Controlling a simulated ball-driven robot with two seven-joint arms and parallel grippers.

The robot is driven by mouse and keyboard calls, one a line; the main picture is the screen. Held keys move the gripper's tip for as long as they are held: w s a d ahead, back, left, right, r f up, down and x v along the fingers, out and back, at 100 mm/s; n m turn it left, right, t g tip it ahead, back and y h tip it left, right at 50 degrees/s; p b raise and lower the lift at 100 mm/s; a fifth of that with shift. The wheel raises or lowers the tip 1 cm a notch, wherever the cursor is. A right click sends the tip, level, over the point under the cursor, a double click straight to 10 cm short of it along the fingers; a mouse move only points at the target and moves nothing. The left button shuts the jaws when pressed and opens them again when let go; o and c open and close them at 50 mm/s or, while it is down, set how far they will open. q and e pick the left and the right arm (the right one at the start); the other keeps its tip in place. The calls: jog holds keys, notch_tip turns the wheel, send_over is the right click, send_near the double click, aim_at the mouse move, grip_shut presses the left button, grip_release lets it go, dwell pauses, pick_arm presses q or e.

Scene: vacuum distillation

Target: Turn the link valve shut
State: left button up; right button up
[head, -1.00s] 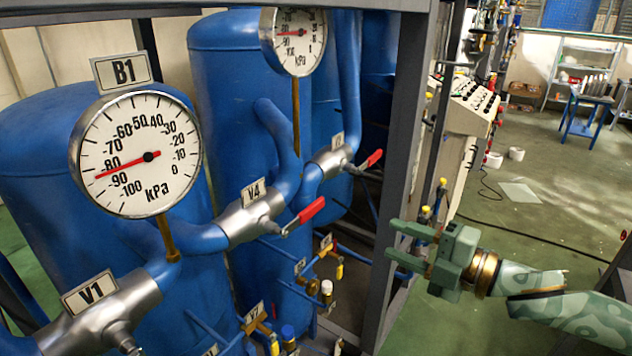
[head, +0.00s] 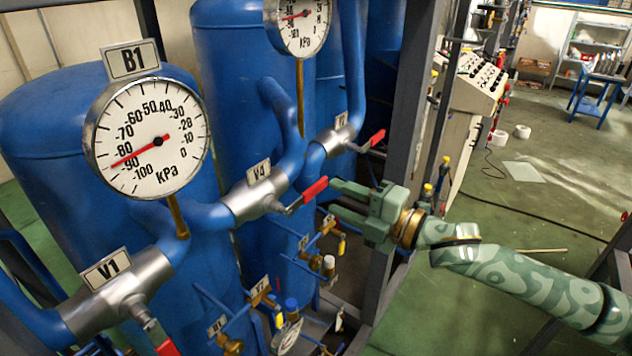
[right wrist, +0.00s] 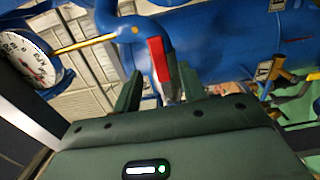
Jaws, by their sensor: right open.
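The valve labelled V4 (head: 257,196) is a silver body in the blue pipe between two tanks, and I take it as the link valve. Its red lever (head: 314,190) points up and to the right, out from the pipe. My right gripper (head: 334,197) is open, its fingertips just right of the lever's end. In the right wrist view the red lever (right wrist: 160,59) appears between the two fingers of the right gripper (right wrist: 160,72). I cannot tell whether the lever lies between them in depth. My left gripper is not in view.
Valve V1 (head: 117,290) is at lower left; another red-levered valve (head: 336,140) is behind V4. Gauge B1 (head: 147,137) stands left on a thin brass stem. A dark grey frame post (head: 402,130) rises behind my right gripper. Small brass valves sit below. Green floor lies open at right.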

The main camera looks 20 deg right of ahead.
aim_at(318, 190)
jog(key=p+x, duration=0.1)
jog(key=x, duration=0.5)
jog(key=shift+w, duration=0.1)
grip_shut()
